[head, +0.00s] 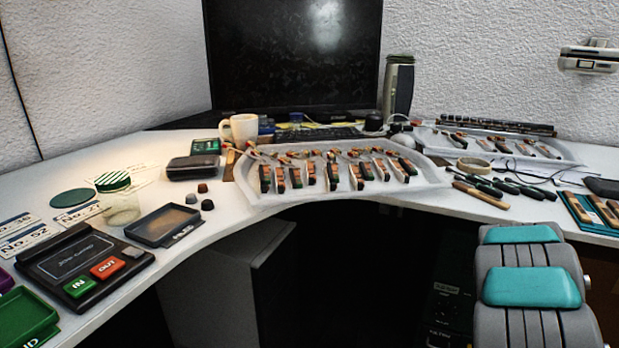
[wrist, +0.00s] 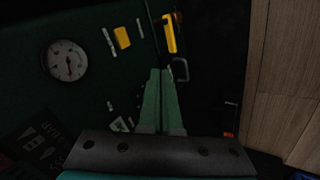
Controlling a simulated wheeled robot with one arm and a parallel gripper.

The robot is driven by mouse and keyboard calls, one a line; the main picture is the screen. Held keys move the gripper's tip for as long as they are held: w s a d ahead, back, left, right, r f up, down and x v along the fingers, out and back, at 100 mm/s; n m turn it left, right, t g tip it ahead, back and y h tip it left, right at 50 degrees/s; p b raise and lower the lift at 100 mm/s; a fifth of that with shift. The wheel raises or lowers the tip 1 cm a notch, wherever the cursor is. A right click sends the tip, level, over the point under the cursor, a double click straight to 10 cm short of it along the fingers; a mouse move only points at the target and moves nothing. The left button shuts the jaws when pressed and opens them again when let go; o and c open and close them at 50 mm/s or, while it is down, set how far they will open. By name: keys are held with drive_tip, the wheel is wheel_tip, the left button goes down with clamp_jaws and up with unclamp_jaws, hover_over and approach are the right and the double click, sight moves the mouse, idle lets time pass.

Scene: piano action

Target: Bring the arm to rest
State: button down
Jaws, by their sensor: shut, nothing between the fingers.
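My gripper (wrist: 160,100) shows in the wrist view, with its two green fingers side by side and touching. It is shut and holds nothing. In the head view, my arm (head: 530,285), grey with teal pads, stands folded at the lower right, in front of the desk edge. The gripper itself is not visible in the head view.
The curved desk holds a tray of piano action parts (head: 345,188), a second tray (head: 550,148), several dark-handled tools (head: 505,186), a mug (head: 240,130) and a job-card device (head: 82,262). The wrist view shows a round gauge (wrist: 64,61) and wood boards (wrist: 290,75).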

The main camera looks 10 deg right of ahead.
drive_tip(key=s+a+r+m+g+h, duration=0.1)
drive_tip(key=s+a+r+m, duration=0.1)
drive_tip(key=s+a+r, duration=0.3)
drive_tip(key=s+a+r+m+g+p, duration=0.1)
drive_tip(key=a+r+m, duration=0.15)
drive_tip(key=r, duration=0.45)
drive_tip(key=s+a+r+m+g+h, duration=0.1)
drive_tip(key=s+a+r+m+g, duration=0.1)
drive_tip(key=a+r, duration=0.35)
drive_tip(key=s+a+r+g+y+p, duration=0.1)
drive_tip(key=s+a+r+g+y, duration=0.1)
drive_tip(key=s+a, duration=1)
drive_tip(key=s+a+r+m+g+y, duration=0.1)
drive_tip(key=s+a+r+y, duration=0.2)
drive_tip(key=s+a, duration=0.9)
drive_tip(key=a+r, duration=0.2)
drive_tip(key=a, duration=0.1)
drive_tip(key=shift+g+y+p, duration=0.4)
drive_tip(key=shift+a+r, duration=0.1)
